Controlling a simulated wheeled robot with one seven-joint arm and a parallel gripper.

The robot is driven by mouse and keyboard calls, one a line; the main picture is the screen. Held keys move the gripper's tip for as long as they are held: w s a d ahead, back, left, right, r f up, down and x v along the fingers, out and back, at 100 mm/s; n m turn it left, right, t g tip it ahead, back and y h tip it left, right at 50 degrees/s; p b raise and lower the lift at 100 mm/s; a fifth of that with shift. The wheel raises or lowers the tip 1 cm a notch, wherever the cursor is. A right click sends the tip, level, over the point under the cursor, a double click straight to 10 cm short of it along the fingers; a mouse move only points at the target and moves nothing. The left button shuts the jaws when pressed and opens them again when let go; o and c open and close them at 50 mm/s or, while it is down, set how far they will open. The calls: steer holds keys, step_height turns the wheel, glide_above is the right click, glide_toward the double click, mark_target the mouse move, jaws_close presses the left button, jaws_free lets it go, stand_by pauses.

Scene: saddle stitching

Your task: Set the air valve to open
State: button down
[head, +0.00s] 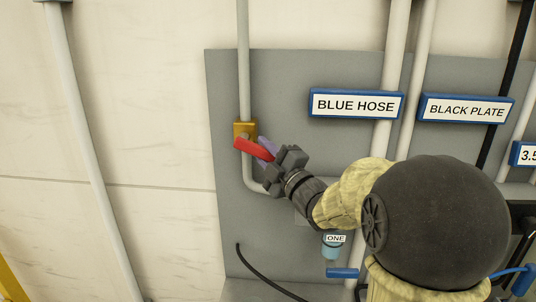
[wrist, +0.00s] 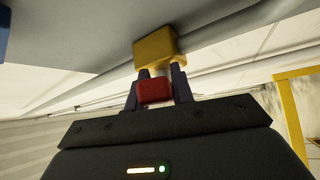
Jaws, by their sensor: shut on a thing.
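The air valve is a brass-yellow block (head: 244,131) on a grey vertical pipe (head: 243,60) at the left of the grey panel. Its red lever (head: 251,147) points right and slightly down from the block. My gripper (head: 267,149) is at the lever's right end, its purple fingers shut on it. In the wrist view the red lever (wrist: 154,91) sits between the two dark fingers of my gripper (wrist: 160,84), with the yellow valve block (wrist: 155,47) just beyond. The fingers partly hide the lever's outer end in the head view.
The grey panel (head: 290,75) carries signs reading BLUE HOSE (head: 356,104) and BLACK PLATE (head: 466,109). Several pipes run up the right side. A blue item labelled ONE (head: 335,240) and a black hose (head: 260,279) are below my arm. The wall left of the panel is mostly bare.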

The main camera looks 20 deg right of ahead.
steer(key=c, duration=1.2)
jaws_free()
steer(key=b+v, duration=0.6)
steer(key=v, duration=1.1)
steer(key=shift+s, duration=0.25)
steer(key=shift+d+f, duration=0.1)
steer(key=shift+c, duration=0.3)
